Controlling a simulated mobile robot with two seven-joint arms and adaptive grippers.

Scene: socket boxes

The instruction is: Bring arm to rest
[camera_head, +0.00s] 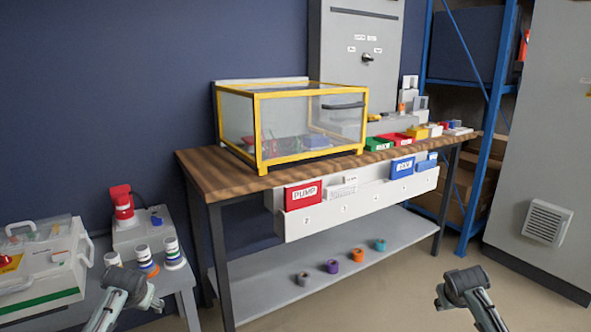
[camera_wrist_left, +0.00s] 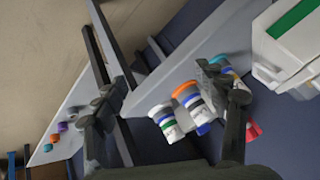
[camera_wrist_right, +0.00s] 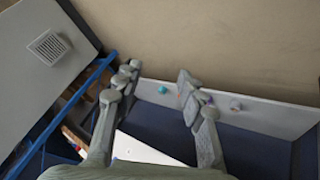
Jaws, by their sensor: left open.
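My left gripper (camera_head: 152,299) hangs at the lower left of the head view, in front of the small grey side table (camera_head: 187,277). In the left wrist view its two fingers are spread apart (camera_wrist_left: 156,92), with nothing seen held between them. White bottles (camera_wrist_left: 165,118) with coloured bands show behind the gap, apart from the fingers as far as I can tell. My right gripper (camera_head: 443,296) is at the lower right of the head view, over the floor in front of the workbench. In the right wrist view its fingers are spread (camera_wrist_right: 156,80) and empty.
A wooden workbench (camera_head: 210,178) carries a yellow-framed clear case (camera_head: 262,165) and small coloured bins. A white rail under its edge holds a red PUMP box (camera_head: 303,195) and a blue box (camera_head: 402,167). Tape rolls (camera_head: 332,266) lie on the lower shelf. The floor at right is clear.

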